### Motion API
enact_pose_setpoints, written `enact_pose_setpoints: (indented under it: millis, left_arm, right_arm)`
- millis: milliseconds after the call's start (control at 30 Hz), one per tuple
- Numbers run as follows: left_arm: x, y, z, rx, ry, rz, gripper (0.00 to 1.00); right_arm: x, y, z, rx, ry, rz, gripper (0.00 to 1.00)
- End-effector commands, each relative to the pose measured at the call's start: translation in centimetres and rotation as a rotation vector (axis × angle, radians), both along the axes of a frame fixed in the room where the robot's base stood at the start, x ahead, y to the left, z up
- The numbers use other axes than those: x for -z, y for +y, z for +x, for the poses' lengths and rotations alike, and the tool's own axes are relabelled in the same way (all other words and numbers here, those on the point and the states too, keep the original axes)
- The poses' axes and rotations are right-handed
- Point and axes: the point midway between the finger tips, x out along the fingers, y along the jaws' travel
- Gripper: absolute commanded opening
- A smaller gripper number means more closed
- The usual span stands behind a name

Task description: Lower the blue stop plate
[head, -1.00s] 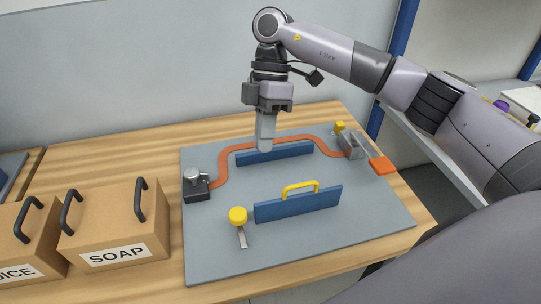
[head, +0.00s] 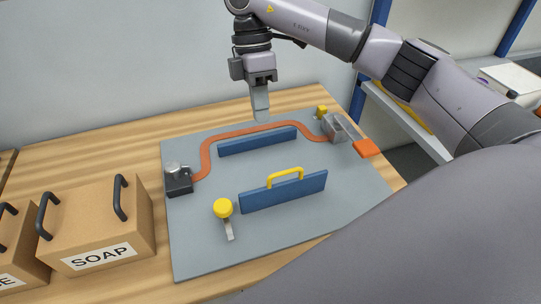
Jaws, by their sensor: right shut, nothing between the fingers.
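A blue plate with a yellow handle (head: 284,191) stands on edge on the grey board (head: 200,245), towards its front. A second, lower blue plate (head: 258,141) without a handle stands behind it. I cannot tell from the picture alone which one is the stop plate. My right gripper (head: 262,118) is shut and empty, pointing down just behind the rear plate, by an orange strip (head: 232,131). Whether it touches anything there is unclear. My left gripper is not in view.
A yellow knob (head: 222,208) with a metal tab stands left of the front plate. A dark block (head: 178,181) and a lever with an orange end (head: 365,148) sit at the strip's ends. A SOAP box (head: 98,225) stands left. A large grey part of mine covers the lower right.

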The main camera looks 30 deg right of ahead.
Motion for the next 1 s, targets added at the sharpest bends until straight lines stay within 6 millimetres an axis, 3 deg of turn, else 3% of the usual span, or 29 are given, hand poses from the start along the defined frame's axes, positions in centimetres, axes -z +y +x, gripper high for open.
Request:
enact_pose_setpoints:
  millis: [333, 700, 1000]
  left_arm:
    - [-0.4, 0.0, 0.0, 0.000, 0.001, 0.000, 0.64]
    - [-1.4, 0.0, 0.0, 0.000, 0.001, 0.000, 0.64]
    - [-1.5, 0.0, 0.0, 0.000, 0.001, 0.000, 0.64]
  right_arm:
    - [6.9, 0.5, -2.2, -0.001, 0.005, -0.001, 0.00]
    - [7.5, 1.3, -5.4, -0.001, 0.001, 0.000, 0.00]
    - [7.6, 1.5, -5.9, 0.000, 0.000, 0.000, 0.00]
